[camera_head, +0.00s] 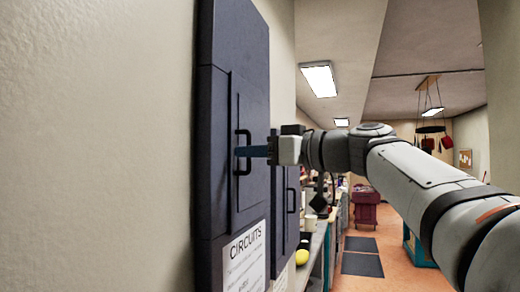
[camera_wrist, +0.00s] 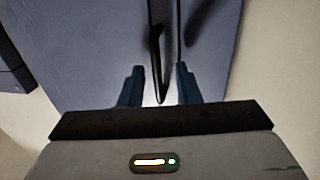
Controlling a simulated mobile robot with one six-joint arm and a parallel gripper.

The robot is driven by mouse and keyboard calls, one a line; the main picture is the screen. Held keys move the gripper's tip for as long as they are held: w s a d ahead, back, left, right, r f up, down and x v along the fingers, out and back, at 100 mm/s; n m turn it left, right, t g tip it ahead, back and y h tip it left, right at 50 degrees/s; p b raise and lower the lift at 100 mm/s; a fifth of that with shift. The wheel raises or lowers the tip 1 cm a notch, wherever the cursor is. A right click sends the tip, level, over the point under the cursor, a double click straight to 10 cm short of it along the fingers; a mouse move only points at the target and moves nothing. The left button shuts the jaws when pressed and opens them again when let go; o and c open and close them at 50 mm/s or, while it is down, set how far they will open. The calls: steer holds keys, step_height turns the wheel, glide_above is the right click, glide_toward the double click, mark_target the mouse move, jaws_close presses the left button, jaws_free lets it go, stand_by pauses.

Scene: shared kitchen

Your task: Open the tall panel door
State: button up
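The tall panel door (camera_head: 252,105) is dark blue-grey and set in a wall-mounted electrical panel at the left. It looks closed. Its black bar handle (camera_head: 243,170) stands upright on the door. My gripper (camera_head: 242,151) reaches in from the right, with its blue fingers at the handle. In the wrist view, my gripper (camera_wrist: 158,76) is open. The dark handle (camera_wrist: 157,50) lies between the two fingers, with a visible gap on each side. The door face (camera_wrist: 95,50) fills much of the wrist view behind them.
A "CIRCUITS" sheet (camera_head: 245,260) is on the panel below the door. A second dark panel (camera_head: 281,215) with its own handle stands just beyond. A cluttered counter (camera_head: 313,255) runs along the wall. A bare wall (camera_head: 95,150) is at the left; open floor (camera_head: 380,240) lies beyond at the right.

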steer(key=shift+c, duration=0.4)
jaws_close()
